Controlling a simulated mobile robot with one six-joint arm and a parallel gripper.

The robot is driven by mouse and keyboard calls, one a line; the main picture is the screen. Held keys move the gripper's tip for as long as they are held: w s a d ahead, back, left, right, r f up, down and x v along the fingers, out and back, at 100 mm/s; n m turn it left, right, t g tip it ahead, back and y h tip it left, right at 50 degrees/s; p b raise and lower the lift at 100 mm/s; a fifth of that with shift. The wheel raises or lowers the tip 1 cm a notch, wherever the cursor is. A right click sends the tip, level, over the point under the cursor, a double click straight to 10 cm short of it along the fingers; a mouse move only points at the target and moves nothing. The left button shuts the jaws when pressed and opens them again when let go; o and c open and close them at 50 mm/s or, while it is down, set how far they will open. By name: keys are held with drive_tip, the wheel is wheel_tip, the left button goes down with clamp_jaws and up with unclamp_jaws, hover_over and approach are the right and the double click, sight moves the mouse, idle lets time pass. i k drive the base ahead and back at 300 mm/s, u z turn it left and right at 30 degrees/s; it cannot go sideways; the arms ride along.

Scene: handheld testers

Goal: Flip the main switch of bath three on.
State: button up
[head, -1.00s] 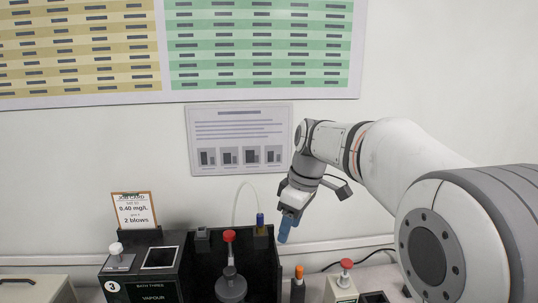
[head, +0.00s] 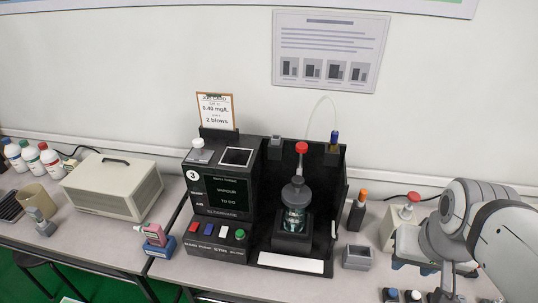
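Bath three is a black unit (head: 220,195) with a white number 3 badge, in the middle of the bench in the head view. Its sloped front panel has a row of coloured controls over the labels MAIN, PUMP, STIR and a last one hard to read. The red control (head: 194,227) is leftmost, above MAIN, and looks like the main switch; its position is too small to tell. The dark screen (head: 228,193) shows small text. My arm is at the right edge, well away from the panel. My gripper is not clearly visible.
A pink-and-blue tester (head: 157,238) sits left of the panel. A beige case (head: 114,185) and bottles are further left. A small grey box (head: 357,257) stands right. The air before the panel is clear.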

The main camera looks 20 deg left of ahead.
sight(194, 225)
drive_tip(key=u, duration=1.45)
drive_tip(key=k, duration=0.5)
drive_tip(key=u, duration=0.1)
